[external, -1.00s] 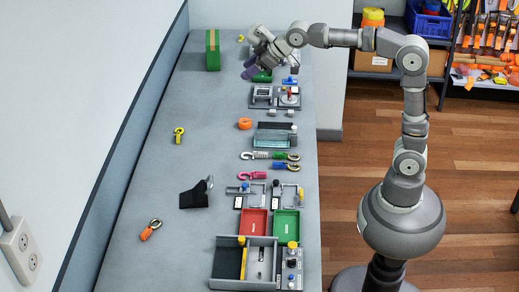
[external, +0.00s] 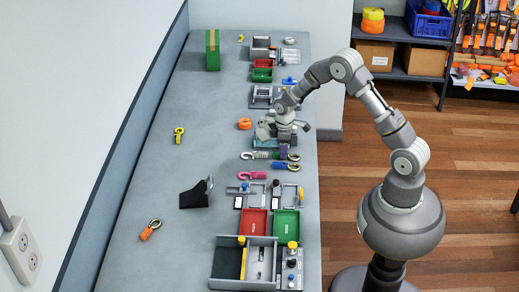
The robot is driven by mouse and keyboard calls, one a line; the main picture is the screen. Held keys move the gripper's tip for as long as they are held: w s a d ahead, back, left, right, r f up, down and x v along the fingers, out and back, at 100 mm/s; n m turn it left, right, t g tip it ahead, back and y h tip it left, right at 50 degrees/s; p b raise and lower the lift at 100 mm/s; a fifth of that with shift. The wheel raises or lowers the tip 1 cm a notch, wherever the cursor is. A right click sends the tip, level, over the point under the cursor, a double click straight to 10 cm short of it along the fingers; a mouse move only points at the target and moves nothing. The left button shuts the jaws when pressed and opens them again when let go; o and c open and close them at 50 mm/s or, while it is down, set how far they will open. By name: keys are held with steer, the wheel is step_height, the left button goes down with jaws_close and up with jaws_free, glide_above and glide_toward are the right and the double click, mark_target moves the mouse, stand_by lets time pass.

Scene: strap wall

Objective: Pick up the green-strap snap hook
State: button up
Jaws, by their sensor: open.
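My gripper (external: 283,152) is open, pointing down, with purple fingertips low over the row of snap hooks on the bench. It covers the middle of that row. A pale snap hook (external: 248,155) sticks out on its left. On its right the dark end of another hook (external: 294,157) shows; this appears to be the green-strap snap hook, whose green part is now mostly hidden behind the fingers. I cannot tell whether the fingers straddle or touch it.
An orange roll (external: 245,124) lies to the left. Red (external: 253,222) and green (external: 286,223) trays stand nearer the camera. The bench's left middle is mostly clear.

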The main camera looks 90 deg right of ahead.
steer(key=shift+f, duration=0.75)
steer(key=shift+r, duration=0.1)
jaws_close()
